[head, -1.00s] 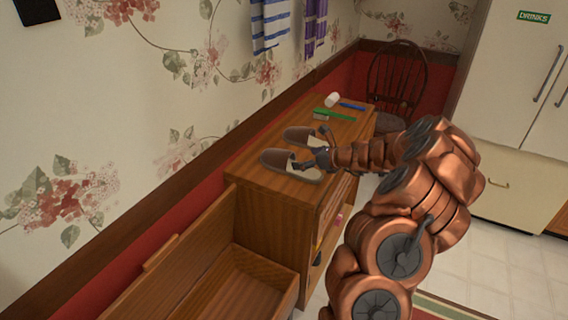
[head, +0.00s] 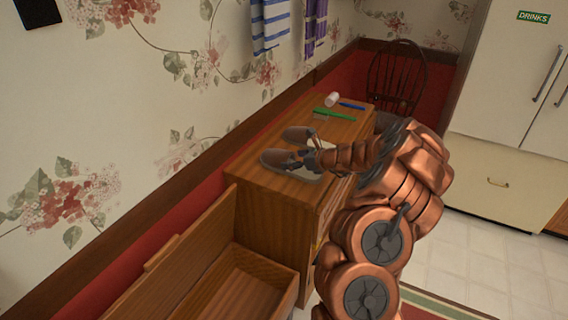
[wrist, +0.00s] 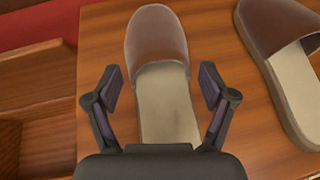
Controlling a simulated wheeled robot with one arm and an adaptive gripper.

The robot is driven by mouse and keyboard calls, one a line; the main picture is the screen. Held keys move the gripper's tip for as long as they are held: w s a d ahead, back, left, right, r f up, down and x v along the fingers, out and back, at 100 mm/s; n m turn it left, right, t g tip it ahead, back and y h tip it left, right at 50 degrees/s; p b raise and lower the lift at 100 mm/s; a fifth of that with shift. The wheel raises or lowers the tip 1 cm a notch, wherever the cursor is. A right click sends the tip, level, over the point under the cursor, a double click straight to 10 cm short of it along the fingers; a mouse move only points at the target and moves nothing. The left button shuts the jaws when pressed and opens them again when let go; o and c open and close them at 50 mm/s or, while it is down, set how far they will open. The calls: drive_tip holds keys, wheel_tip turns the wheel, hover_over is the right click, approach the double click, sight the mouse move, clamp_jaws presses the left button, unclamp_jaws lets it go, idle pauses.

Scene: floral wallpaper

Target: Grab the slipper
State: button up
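Two slippers with brown toes and cream insoles lie side by side on a wooden cabinet top. The near slipper (head: 274,157) is partly covered by my gripper in the head view. In the wrist view this slipper (wrist: 157,45) lies toe away, between my spread fingers. My gripper (wrist: 162,88) is open and above the slipper's insole, with a finger on each side and gaps to its edges. In the head view my gripper (head: 300,155) reaches in from the right. The other slipper (wrist: 283,45) lies to the right, outside the fingers; it also shows in the head view (head: 296,134).
An open wooden box (head: 235,285) stands before the cabinet. The papered wall is close on the left; a dark chair (head: 396,75) stands behind.

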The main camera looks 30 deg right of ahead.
drive_tip(key=c, duration=1)
drive_tip(key=shift+o, duration=0.2)
